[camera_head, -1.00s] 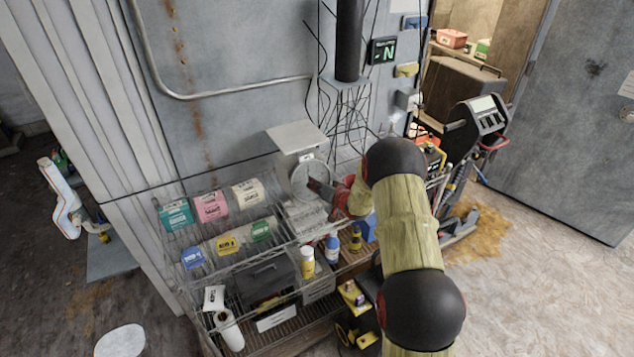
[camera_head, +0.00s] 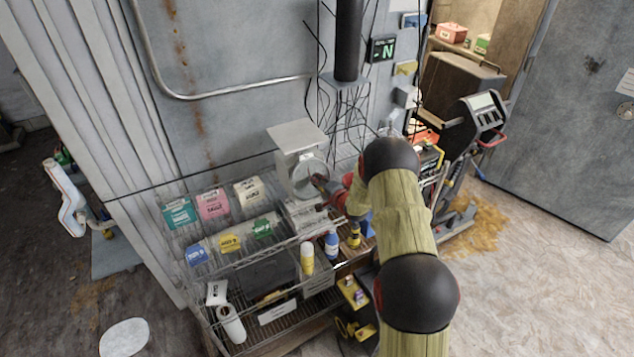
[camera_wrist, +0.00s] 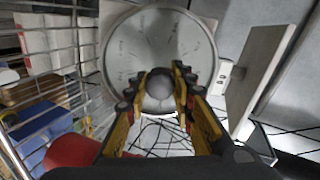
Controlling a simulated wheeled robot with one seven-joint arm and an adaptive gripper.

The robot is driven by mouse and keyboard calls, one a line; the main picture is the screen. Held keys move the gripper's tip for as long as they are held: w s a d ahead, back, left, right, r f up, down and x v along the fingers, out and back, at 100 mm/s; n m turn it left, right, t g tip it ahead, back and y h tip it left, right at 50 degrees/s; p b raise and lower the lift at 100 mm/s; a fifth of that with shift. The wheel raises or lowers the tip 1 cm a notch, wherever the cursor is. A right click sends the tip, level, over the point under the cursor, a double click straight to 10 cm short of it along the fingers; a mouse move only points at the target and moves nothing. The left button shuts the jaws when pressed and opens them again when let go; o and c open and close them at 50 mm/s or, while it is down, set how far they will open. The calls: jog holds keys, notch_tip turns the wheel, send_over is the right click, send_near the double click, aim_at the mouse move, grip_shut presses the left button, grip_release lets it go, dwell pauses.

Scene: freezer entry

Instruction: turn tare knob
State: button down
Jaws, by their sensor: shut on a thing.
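A grey scale with a flat top plate (camera_head: 297,134) and a round dial (camera_head: 308,168) stands on the wire shelf in the head view. In the wrist view the dial (camera_wrist: 140,40) fills the upper middle, and the flat plate (camera_wrist: 258,75) stands to its right. A round grey knob (camera_wrist: 160,84) sits in front of the lower dial, between my fingers. My gripper (camera_wrist: 162,78) is shut on the knob, with one finger on each side. In the head view my gripper (camera_head: 322,184) is at the dial's lower right; the knob is hidden there.
Coloured packets, including a pink one (camera_head: 212,203), lie left of the scale. A yellow bottle (camera_head: 307,258) and blue bottle (camera_head: 332,246) stand below. Wire bars (camera_wrist: 50,50) and a red object (camera_wrist: 72,152) are left in the wrist view.

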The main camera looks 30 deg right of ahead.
jog(key=shift+m, duration=0.8)
jog(key=c, duration=1.6)
grip_release()
jog(key=shift+o, duration=0.5)
jog(key=v, duration=1.2)
jog(key=shift+d, duration=0.1)
